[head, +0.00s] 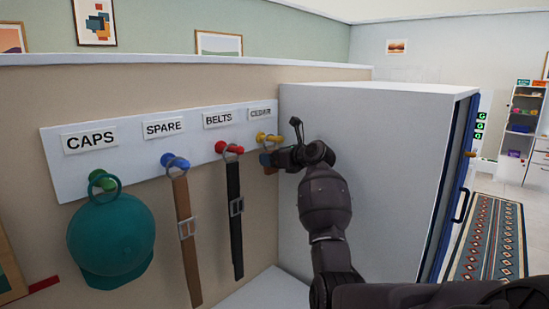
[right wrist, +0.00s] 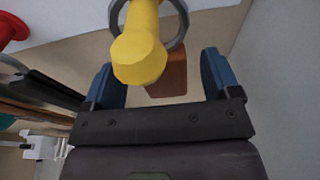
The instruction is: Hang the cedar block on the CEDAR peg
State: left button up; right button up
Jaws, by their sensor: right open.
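The yellow CEDAR peg (head: 265,137) sticks out of the white board under the CEDAR label (head: 261,113). It is large in the right wrist view (right wrist: 139,56). A grey metal ring (right wrist: 181,24) appears to loop around the peg behind its knob. The brown cedar block (right wrist: 168,76) hangs below the ring, partly hidden behind the peg. In the head view only a sliver of the block (head: 270,171) shows beside my gripper. My right gripper (right wrist: 163,78) is open, its blue fingers either side of the block with gaps visible. My left gripper is out of view.
A teal cap (head: 110,242) hangs on the green peg, a brown belt (head: 186,240) on the blue peg and a black belt (head: 234,210) on the red peg. A white cabinet side (head: 375,180) stands close to the right of the CEDAR peg.

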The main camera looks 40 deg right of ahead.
pick_arm(q)
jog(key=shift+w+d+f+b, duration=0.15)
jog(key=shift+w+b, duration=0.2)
jog(key=shift+b, duration=0.4)
pick_arm(e)
jog(key=a+v, duration=0.1)
jog(key=v, duration=0.9)
jog(key=shift+s+d, duration=0.2)
jog(key=shift+d, duration=0.3)
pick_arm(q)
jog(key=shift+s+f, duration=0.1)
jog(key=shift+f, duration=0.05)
